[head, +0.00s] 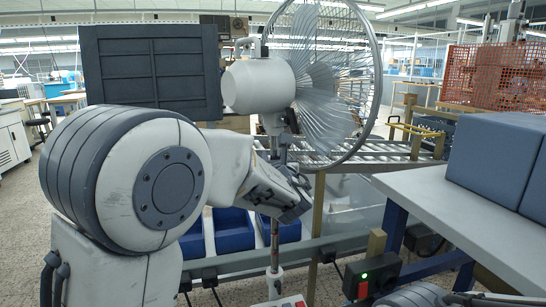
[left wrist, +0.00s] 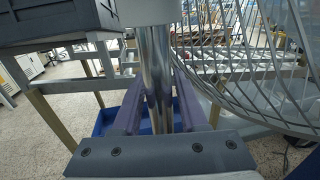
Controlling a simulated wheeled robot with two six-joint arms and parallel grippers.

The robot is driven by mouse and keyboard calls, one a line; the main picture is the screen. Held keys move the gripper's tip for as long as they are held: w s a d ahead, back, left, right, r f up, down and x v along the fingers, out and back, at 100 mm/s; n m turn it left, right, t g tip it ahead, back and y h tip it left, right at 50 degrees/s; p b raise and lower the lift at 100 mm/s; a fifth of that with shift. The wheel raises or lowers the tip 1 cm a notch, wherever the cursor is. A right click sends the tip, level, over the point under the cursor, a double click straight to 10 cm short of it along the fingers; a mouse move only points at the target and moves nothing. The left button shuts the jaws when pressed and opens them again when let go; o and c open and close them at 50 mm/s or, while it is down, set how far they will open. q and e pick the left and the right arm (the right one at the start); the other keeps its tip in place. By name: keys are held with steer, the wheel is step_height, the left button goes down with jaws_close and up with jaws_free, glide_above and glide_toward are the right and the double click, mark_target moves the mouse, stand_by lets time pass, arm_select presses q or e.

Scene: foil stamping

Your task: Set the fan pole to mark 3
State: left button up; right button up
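The fan (head: 262,85) stands upright with a white motor housing and a round wire guard. Its shiny metal pole (left wrist: 155,80) runs down between the fingers of my left gripper (left wrist: 158,105) in the left wrist view. The fingers stand on either side of the pole, and a gap seems to show beside it. In the head view, my left gripper (head: 290,195) is at the pole below the motor and hides part of it. Reddish marks (head: 275,238) show lower on the pole, too small to read.
Blue bins (head: 233,232) sit low behind the pole. A grey table (head: 470,215) with blue blocks (head: 495,155) is at the right. A dark box with a green light (head: 372,275) stands near the front. The wire guard (left wrist: 235,70) is close to the right of my left gripper.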

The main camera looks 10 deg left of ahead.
arm_select(q)
steer(key=v, duration=1)
steer(key=shift+s, duration=0.25)
steer(key=shift+d, duration=0.1)
